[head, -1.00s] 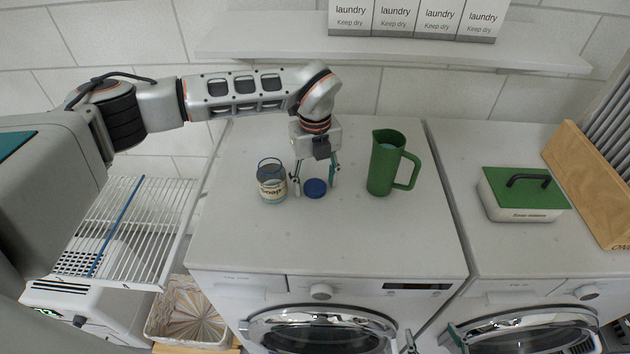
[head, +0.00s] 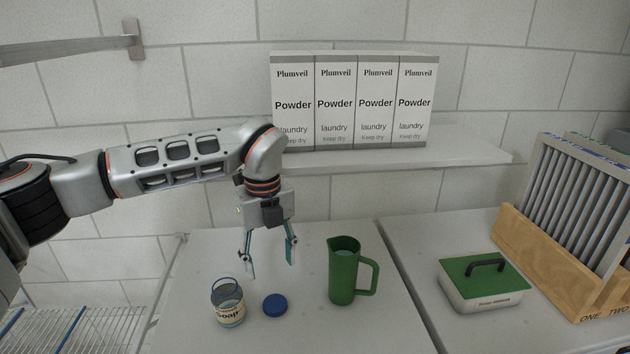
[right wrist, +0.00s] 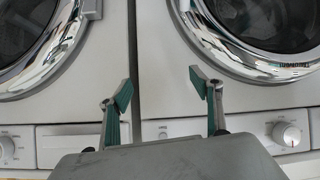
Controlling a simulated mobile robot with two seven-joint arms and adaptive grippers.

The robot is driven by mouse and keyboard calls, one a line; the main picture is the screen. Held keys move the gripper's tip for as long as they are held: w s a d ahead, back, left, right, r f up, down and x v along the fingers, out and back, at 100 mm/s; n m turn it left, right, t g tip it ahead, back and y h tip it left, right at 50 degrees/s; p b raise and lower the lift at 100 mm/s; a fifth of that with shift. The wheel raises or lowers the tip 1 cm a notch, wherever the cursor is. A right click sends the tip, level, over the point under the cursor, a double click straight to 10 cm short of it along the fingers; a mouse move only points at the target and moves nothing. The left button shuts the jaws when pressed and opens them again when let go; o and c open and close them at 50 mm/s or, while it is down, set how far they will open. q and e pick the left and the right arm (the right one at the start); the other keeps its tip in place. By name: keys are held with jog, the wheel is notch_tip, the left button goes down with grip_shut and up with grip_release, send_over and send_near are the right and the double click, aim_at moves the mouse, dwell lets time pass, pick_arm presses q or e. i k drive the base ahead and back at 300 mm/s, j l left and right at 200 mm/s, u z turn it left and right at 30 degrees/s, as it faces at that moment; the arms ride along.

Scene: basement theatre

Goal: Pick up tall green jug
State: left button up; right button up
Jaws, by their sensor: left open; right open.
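The tall green jug (head: 343,275) stands upright on the white machine top in the head view, its handle to the right. My left gripper (head: 269,266) is open and empty, pointing down, to the left of the jug and apart from it. My right gripper (right wrist: 164,103) shows in the right wrist view, open and empty in front of the machine fronts. The jug is not seen in the right wrist view.
A soap jar (head: 228,303) and a blue lid (head: 275,305) lie left of the jug. A green-lidded box (head: 482,285) and a wooden rack (head: 548,262) stand to the right. A shelf (head: 466,156) with powder boxes (head: 354,103) hangs behind.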

aim_at(344, 251)
jog(key=k, duration=1)
